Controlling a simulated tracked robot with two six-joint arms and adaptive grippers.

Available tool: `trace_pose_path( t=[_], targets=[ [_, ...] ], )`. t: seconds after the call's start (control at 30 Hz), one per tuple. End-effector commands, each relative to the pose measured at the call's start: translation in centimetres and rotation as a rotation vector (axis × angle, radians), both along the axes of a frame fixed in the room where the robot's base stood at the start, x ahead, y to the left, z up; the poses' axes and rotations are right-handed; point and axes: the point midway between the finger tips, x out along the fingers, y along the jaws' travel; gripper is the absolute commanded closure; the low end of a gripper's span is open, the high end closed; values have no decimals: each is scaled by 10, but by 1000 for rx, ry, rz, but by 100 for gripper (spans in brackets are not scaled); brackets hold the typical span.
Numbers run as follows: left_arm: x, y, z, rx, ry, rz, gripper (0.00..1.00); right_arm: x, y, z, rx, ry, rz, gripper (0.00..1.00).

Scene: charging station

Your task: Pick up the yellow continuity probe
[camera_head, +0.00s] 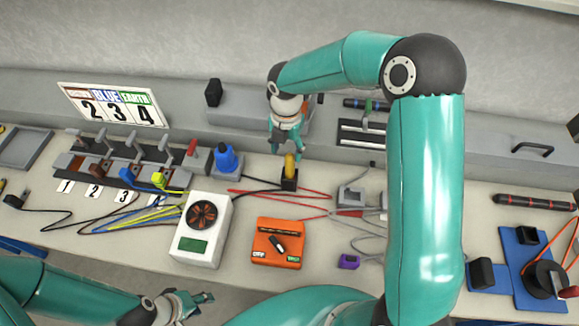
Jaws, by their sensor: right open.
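The yellow continuity probe (290,163) stands upright in a small black holder (289,182) near the middle of the bench. My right gripper (285,147) is open and points down just above and behind the probe, with its fingertips close to the probe's top. I cannot tell whether they touch it. My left gripper (192,302) is low at the front edge of the bench, far from the probe. Its fingers are too small and angled to tell whether they are open.
An orange meter (277,243) and a white box with a fan (201,230) stand in front of the probe. A blue piece (227,160) stands to its left. Red and black leads (262,192) lie around the holder. My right arm covers the bench to the right.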

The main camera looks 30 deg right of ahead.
Motion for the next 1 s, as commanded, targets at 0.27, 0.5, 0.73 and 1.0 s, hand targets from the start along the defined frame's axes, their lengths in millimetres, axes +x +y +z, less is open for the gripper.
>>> trace_pose_path(
  t=[0.27, 0.5, 0.73, 1.0],
  targets=[
    [-1, 0, -6, 0, 2, -1, 60, 0, 1, -18, 1, -1, 3, 44],
    [-1, 0, -34, 0, 1, 0, 60, -7, -1, -48, 0, 1, 4, 44],
    [-1, 0, -47, 0, 2, -1, 60, -7, 0, -65, 1, -1, 4, 44],
    [-1, 0, -45, 0, 1, 0, 60, -7, 0, -63, 1, -1, 5, 55]
  ],
)
